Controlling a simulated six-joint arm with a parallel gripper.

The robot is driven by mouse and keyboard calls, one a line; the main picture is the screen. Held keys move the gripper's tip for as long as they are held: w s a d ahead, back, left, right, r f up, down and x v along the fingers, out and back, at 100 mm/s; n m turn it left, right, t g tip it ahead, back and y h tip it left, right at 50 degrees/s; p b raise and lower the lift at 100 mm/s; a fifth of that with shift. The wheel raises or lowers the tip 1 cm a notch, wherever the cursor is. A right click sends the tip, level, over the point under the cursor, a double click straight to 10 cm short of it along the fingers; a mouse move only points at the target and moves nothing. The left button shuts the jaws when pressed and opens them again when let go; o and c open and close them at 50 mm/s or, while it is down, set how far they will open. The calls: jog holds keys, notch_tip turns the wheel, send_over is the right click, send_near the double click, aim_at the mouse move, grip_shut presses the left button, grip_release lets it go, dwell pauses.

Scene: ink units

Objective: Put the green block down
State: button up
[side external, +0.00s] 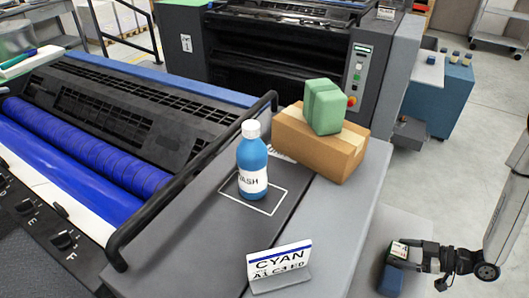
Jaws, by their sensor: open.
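A green block (324,107) rests slightly tilted on top of a brown cardboard box (318,143), on the grey ledge. A band runs around the block. My gripper (403,256) is at the lower right, well away from the green block and lower in the picture. Its jaws are open, at a small dark item with a white and green label (399,249) that sits above a blue block-like thing (390,281). I cannot tell whether the fingers touch the item.
A blue wash bottle (252,168) stands in a white outlined square on the ledge (215,200). A CYAN sign (280,266) stands in front. A black rail (190,175) and blue rollers (80,150) lie to the left.

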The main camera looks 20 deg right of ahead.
aim_at(399, 249)
jog(key=shift+x, duration=1)
grip_shut()
jog(key=shift+r, duration=0.2)
jog(key=shift+r, duration=4.8)
jog(key=shift+w+r, duration=0.1)
